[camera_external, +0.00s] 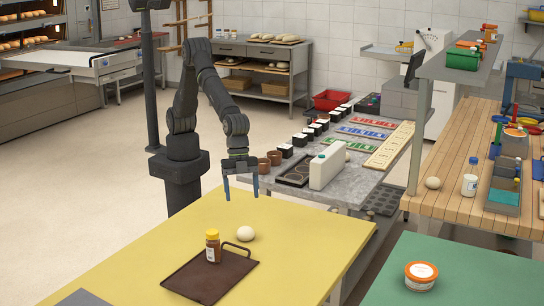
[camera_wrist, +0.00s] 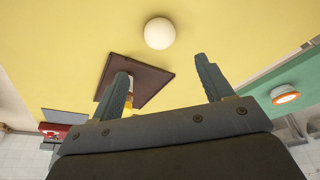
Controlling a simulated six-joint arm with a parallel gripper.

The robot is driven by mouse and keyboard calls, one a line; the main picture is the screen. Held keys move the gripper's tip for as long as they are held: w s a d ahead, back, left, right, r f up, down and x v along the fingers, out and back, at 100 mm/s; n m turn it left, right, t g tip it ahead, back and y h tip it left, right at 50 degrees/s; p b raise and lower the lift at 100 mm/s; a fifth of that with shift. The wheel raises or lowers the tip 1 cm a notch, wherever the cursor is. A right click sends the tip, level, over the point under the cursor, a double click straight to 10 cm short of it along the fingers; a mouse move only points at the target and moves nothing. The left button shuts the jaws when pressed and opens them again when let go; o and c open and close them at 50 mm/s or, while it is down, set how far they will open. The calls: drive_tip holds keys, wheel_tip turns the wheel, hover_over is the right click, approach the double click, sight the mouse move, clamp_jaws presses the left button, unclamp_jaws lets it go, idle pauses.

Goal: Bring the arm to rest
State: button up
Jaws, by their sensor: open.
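My gripper (camera_external: 241,190) hangs with its fingers pointing down over the far left edge of the yellow table (camera_external: 300,220). Its two fingers are spread apart with nothing between them. They also show from behind in the wrist view (camera_wrist: 163,82). My arm is bent, rising from its dark base and reaching down to the right. On the yellow table, in front of the gripper, lie a white dough ball (camera_external: 245,233) and a brown tray (camera_external: 205,283). A jar with a yellow lid (camera_external: 213,247) stands on the tray. The ball (camera_wrist: 159,33) is beside the tray (camera_wrist: 150,85).
A grey bench (camera_external: 345,192) behind holds a white bottle (camera_external: 327,170), brown cups, dark cups and coloured racks. A wooden bench (camera_external: 455,195) is at right. A green table (camera_external: 450,270) with an orange-rimmed tub (camera_external: 420,275) is at front right. Open floor lies left.

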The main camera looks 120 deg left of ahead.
sight(245, 227)
drive_tip(key=x, duration=1.1)
drive_tip(key=shift+f, duration=0.3)
drive_tip(key=shift+w+d+r, duration=0.1)
drive_tip(key=shift+w, duration=0.05)
drive_tip(key=shift+r, duration=1.55)
